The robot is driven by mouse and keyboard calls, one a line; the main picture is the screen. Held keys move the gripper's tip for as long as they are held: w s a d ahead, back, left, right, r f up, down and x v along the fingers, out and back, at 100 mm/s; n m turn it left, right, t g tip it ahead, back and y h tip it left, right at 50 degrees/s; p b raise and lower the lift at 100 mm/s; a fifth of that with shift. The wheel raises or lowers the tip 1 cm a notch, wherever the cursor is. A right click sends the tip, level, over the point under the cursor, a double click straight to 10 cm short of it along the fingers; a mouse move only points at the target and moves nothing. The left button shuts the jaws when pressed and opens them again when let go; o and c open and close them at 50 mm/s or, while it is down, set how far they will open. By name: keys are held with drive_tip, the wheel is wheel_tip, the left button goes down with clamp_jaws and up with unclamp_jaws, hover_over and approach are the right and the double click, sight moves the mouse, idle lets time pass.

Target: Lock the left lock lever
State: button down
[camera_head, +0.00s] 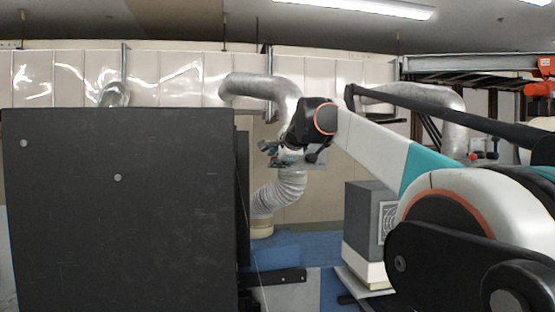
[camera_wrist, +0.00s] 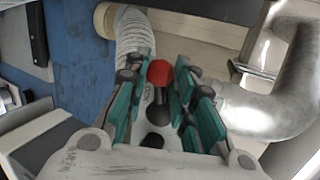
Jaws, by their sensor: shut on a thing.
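In the wrist view, a lever with a red knob (camera_wrist: 159,72) and a dark stem lies between the teal fingers of my gripper (camera_wrist: 162,66). I take it to be the left lock lever. My gripper is shut on it near the fingertips, with the red end showing between them. In the head view, my gripper (camera_head: 271,151) is small and far off, just right of the big black panel. The lever cannot be made out there, and its mount is hidden.
A large black panel (camera_head: 120,210) fills the left of the head view. A silver duct (camera_head: 262,87) and a white ribbed hose (camera_head: 278,192) are behind my gripper. A grey box (camera_head: 362,220) stands to the right. Blue floor (camera_head: 290,250) shows between.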

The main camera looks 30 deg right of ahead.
drive_tip(key=c, duration=1.3)
unclamp_jaws()
drive_tip(key=shift+f, duration=0.1)
drive_tip(key=shift+s, duration=0.1)
drive_tip(key=v, duration=1.1)
drive_tip(key=shift+s+a+r, duration=0.1)
drive_tip(key=shift+s+r, duration=0.1)
drive_tip(key=shift+s, duration=0.15)
drive_tip(key=shift+s, duration=0.1)
